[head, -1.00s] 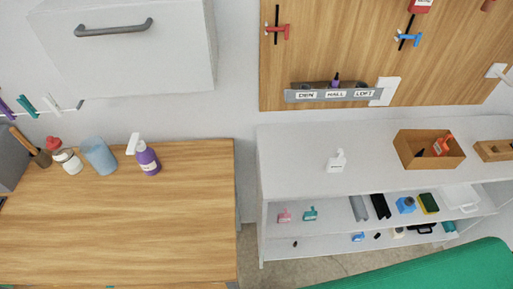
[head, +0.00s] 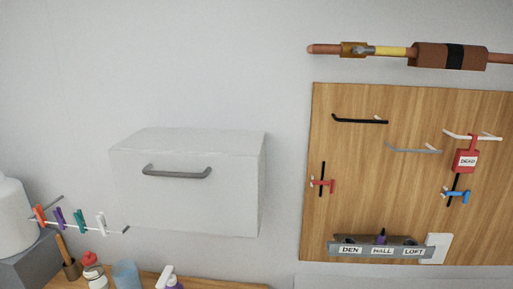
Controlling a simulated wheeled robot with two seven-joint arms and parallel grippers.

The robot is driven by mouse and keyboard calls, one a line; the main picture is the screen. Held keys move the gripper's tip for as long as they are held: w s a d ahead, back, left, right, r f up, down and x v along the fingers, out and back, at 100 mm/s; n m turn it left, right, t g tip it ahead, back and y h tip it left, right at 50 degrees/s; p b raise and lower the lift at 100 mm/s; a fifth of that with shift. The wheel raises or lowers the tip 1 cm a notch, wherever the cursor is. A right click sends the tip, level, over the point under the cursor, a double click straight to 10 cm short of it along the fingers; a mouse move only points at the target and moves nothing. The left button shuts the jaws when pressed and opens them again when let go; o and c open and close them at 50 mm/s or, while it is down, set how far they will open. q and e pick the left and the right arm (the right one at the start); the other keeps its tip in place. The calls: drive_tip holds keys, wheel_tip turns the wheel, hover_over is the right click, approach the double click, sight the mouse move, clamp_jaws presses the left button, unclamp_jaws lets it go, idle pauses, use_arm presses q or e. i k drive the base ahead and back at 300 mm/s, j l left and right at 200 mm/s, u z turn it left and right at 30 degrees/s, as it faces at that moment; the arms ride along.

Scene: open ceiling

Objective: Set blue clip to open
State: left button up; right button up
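A small blue clip-like piece (head: 456,195) sits across a black strip on the wooden wall board (head: 365,215), at its lower right, below a red tag. It is too small to tell whether it is open or shut. A similar red piece (head: 322,183) sits across another black strip at the board's left. Neither of my grippers shows in the head view.
The red tag (head: 467,160) reads DEAD and hangs from a white hook. A labelled grey holder (head: 380,250) is low on the board. A wall cabinet (head: 190,190), coloured pegs on a line (head: 58,218) and a pipe (head: 390,51) are also here.

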sight(466, 194)
drive_tip(key=z, duration=1.3)
